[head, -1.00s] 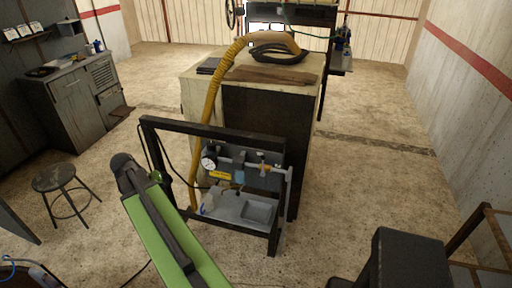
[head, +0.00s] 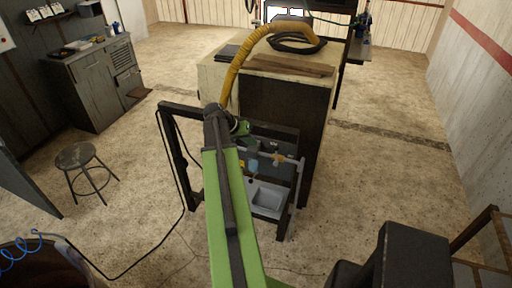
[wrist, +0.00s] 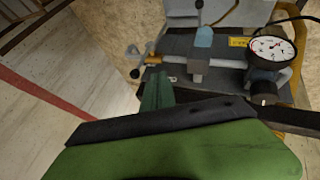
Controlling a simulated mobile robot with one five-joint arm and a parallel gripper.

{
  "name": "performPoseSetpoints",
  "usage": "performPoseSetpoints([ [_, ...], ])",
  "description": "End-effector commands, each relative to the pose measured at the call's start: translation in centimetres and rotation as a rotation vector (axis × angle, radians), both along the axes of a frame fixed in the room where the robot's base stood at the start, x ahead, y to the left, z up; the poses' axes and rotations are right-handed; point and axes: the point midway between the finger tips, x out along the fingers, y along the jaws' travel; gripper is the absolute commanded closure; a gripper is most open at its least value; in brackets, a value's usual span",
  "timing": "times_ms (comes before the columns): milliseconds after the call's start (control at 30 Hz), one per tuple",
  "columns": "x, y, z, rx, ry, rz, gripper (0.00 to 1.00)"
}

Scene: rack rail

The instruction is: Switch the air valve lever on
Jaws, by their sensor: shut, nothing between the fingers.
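The air valve (head: 278,159) shows in the head view as a small brass-coloured fitting on the pipe, on the right part of the dark panel. Its lever is too small there to read its position. In the wrist view, which sees the panel upside down, the left end of the pipe (wrist: 172,61) carries thin rods with rounded ends; I cannot tell which is the lever. My gripper (head: 241,128) is at the panel's top edge, left of the valve. In the wrist view my gripper (wrist: 156,91) is a green tip near the pipe, shut and empty.
A pressure gauge (wrist: 270,48) and a blue filter bowl (wrist: 204,37) sit on the panel. A dark frame (head: 181,160) surrounds it, with a grey tray (head: 266,197) below. A bench with a yellow hose (head: 236,72) stands behind. A stool (head: 75,156) stands left.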

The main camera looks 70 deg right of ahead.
Motion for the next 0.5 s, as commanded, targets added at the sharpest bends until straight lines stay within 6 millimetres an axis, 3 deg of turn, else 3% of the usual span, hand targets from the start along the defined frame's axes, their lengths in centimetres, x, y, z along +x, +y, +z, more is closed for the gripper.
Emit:
performPoseSetpoints([
  [33, -0.4, -0.6, -1.9, 0.000, 0.000, -0.001, 1.00],
  [333, -2.7, -3.8, -7.1, 0.000, 0.000, -0.001, 1.00],
  [400, -4.2, -3.9, -6.0, 0.001, 0.000, -0.001, 1.00],
  [500, -5.5, -4.2, -6.0, 0.001, 0.000, -0.001, 1.00],
])
